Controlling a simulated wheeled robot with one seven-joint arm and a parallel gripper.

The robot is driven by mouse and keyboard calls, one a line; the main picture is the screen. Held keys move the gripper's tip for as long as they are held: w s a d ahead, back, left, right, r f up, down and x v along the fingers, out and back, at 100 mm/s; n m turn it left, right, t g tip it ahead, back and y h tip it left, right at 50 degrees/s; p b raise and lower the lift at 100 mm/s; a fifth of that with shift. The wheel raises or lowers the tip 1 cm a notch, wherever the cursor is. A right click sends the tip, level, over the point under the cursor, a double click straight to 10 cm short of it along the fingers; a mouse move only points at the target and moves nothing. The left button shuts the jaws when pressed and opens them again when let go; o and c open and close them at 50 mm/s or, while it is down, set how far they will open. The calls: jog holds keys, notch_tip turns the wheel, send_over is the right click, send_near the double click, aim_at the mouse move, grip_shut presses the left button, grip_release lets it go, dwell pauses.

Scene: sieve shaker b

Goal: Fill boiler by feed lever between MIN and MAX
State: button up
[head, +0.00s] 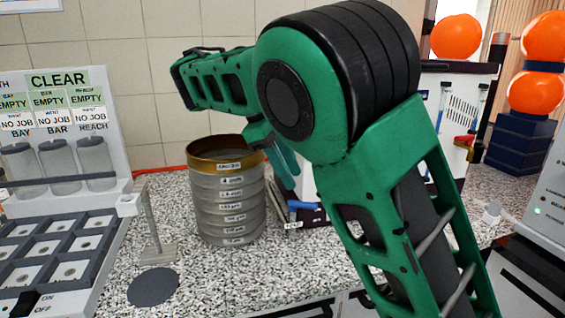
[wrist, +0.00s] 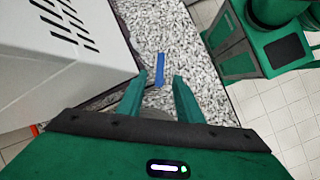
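A white machine (head: 428,90) stands behind my arm, with sight tubes and a red lever (head: 464,141) on its visible right part. I cannot read MIN or MAX marks or a water level. A blue handle (head: 303,205) shows low at the machine's left side in the head view. In the wrist view the blue handle (wrist: 160,70) lies just beyond and between my fingertips, over the speckled counter. My gripper (wrist: 160,77) is open and empty, pointing down toward it. In the head view its teal fingers are partly hidden by my arm.
A sieve stack (head: 226,205) stands left of the gripper on the speckled counter (head: 275,275). A small stand and a dark disc (head: 153,287) are further left, beside a grey tray rack (head: 45,250). A light grey housing (wrist: 65,55) is close to the fingers' left in the wrist view.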

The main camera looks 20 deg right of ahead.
jog(key=shift+v, duration=1.3)
